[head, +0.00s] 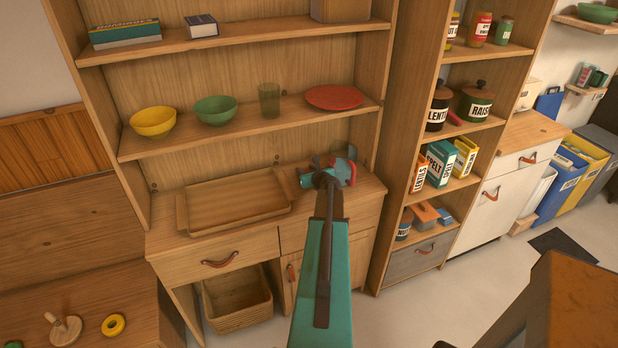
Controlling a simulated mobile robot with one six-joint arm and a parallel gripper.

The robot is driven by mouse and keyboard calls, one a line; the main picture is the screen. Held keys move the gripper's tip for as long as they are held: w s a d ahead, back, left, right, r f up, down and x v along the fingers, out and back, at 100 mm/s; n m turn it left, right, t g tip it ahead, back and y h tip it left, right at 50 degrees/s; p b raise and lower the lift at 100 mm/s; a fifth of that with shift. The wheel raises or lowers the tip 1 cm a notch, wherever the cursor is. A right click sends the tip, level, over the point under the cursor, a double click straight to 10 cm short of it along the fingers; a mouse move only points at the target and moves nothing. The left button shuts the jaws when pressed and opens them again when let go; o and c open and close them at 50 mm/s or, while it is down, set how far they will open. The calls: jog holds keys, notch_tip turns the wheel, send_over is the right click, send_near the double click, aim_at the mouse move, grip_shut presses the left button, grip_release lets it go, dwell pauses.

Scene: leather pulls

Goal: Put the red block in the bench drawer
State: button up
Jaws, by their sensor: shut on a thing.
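My gripper (346,167) is over the right part of the bench top, seen from behind at the end of my teal arm. It is shut on a small red thing, which looks like the red block (352,173); only a little of it shows beside the jaws. The bench (160,246) has a left drawer (203,267) with a brown leather pull, and it looks closed. A right drawer front (293,239) is partly hidden behind my arm and also looks closed.
A wooden tray (183,218) covers the left of the bench top. Above it, a shelf (135,150) holds bowls, a glass and a red plate. A basket (237,312) stands under the left drawer. A tall shelf unit (400,160) rises at the right.

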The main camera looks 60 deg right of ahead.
jog(key=shift+r, duration=0.1)
jog(key=shift+s+a+r, duration=0.55)
jog(key=shift+s+r, duration=0.15)
jog(key=shift+r, duration=0.05)
jog(key=r+b+v, duration=0.1)
jog(key=b+v, duration=0.1)
jog(key=v, duration=1.1)
jog(key=shift+r+b, duration=0.2)
jog(key=shift+b, duration=0.15)
jog(key=shift+s, duration=0.1)
